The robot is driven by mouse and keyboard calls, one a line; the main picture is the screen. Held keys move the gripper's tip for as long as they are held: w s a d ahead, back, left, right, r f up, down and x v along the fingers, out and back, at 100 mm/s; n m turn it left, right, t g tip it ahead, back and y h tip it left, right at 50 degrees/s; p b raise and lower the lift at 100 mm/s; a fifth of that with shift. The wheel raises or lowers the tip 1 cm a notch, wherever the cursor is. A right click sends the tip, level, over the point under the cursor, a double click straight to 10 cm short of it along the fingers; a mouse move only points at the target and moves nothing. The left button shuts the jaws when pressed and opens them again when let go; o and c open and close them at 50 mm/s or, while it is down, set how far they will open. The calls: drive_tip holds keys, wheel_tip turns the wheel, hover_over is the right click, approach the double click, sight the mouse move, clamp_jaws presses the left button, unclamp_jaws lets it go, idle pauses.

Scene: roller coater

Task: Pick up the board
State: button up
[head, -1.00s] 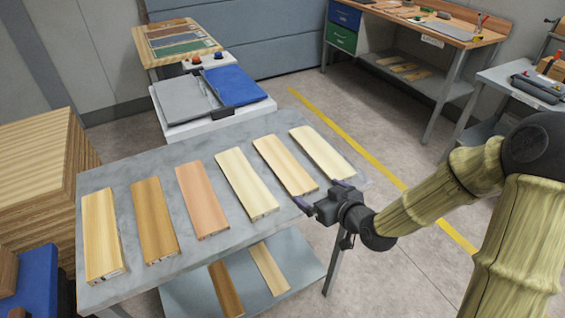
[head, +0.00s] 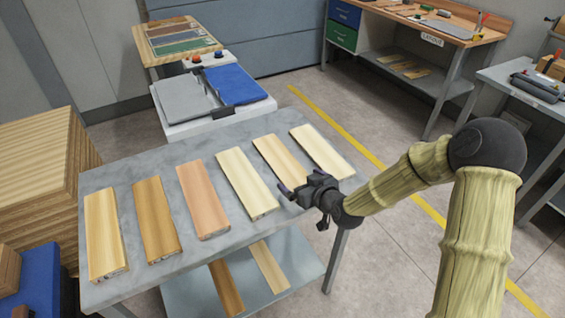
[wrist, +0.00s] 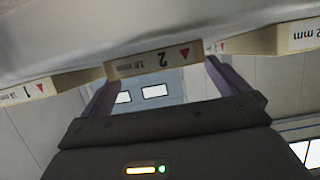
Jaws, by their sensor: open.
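Several flat wooden boards lie side by side on a grey table. In the head view, a pale board (head: 277,157) second from the right has its near end partly hidden by my gripper (head: 300,181). A paler board (head: 321,151) lies right of it, and another board (head: 246,181) lies to its left. My gripper is open and empty at the table's front edge. In the wrist view, the open fingers (wrist: 162,75) point at a board end (wrist: 155,61) with an upside-down label "2 18 mm". Contact cannot be told.
The grey table (head: 230,140) has a lower shelf (head: 190,297) with two more boards. A tan, an orange-brown and a pinkish board (head: 203,201) lie further left. A machine with a blue panel (head: 238,84) stands behind.

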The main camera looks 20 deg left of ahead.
sight(294, 176)
drive_tip(key=x, duration=0.3)
drive_tip(key=shift+w+a, duration=0.1)
drive_tip(key=shift+a, duration=0.1)
drive_tip(key=c, duration=1.2)
